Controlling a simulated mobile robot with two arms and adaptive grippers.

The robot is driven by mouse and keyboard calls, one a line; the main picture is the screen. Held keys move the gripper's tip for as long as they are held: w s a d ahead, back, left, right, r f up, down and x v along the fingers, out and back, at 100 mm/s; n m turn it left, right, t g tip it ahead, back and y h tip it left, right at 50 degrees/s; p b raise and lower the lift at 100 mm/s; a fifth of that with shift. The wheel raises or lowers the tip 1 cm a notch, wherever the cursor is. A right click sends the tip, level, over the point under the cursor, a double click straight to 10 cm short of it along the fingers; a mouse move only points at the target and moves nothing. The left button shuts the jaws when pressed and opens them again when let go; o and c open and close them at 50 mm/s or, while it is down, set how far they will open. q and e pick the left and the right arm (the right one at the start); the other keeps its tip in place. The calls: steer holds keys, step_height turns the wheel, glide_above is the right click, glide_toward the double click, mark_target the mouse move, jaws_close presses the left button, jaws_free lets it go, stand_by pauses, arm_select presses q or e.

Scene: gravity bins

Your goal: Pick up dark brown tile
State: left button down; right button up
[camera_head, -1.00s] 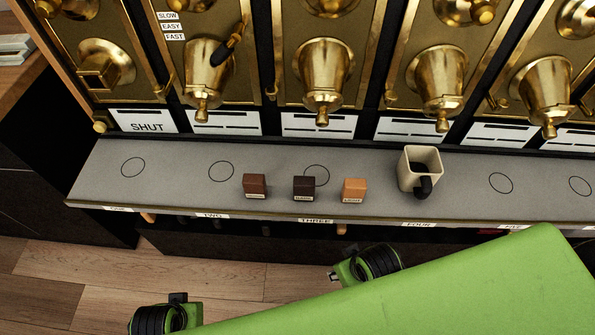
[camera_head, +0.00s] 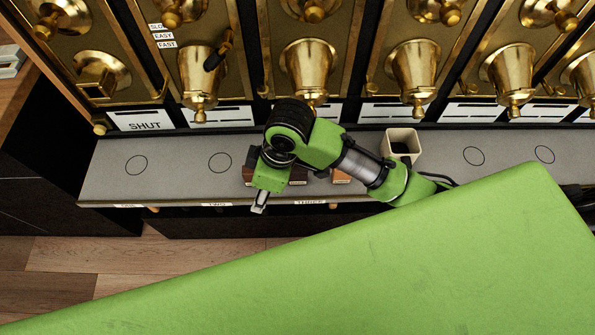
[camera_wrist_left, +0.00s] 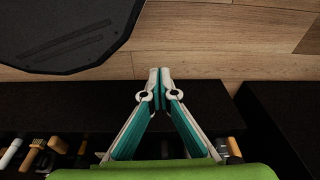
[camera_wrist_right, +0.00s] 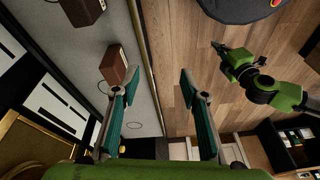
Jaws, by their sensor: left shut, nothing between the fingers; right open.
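The dark brown tile (camera_head: 297,181) stands on the grey shelf (camera_head: 185,178), mostly hidden behind my right arm in the head view. A dark block at the top left of the right wrist view (camera_wrist_right: 82,10) appears to be it. A reddish-brown tile (camera_head: 248,175) is left of it and a light orange tile (camera_head: 341,177) right of it. My right gripper (camera_head: 259,202) is open and empty at the shelf's front edge. In the right wrist view, the reddish-brown tile (camera_wrist_right: 116,66) is beside one finger, outside the jaws. My left gripper (camera_wrist_left: 160,75) is shut and empty over the floor.
Brass dispensers (camera_head: 309,70) line the wall behind. The left of the shelf (camera_head: 105,180) is free, with printed circles.

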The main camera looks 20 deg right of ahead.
steer(key=w+d+r+n+h, duration=0.1)
steer(key=w+d+n+h, duration=0.1)
steer(key=w+d, duration=0.1)
steer(key=g+h, duration=0.1)
steer(key=h, duration=0.1)
glide_toward(298, 173)
steer(key=shift+w, duration=0.9)
steer(key=f, duration=0.8)
steer(key=d+f, duration=0.1)
steer(key=f, duration=0.4)
steer(key=shift+s+d, duration=0.15)
steer(key=shift+s, duration=0.05)
arm_select(q)
steer(key=s+a+f+g, duration=0.1)
steer(key=s+a+f, duration=0.1)
steer(key=s+f, duration=0.9)
steer(key=s, duration=0.3)
steer(key=shift+a+f, duration=0.2)
steer(key=shift+a, duration=0.1)
arm_select(e)
jaws_close()
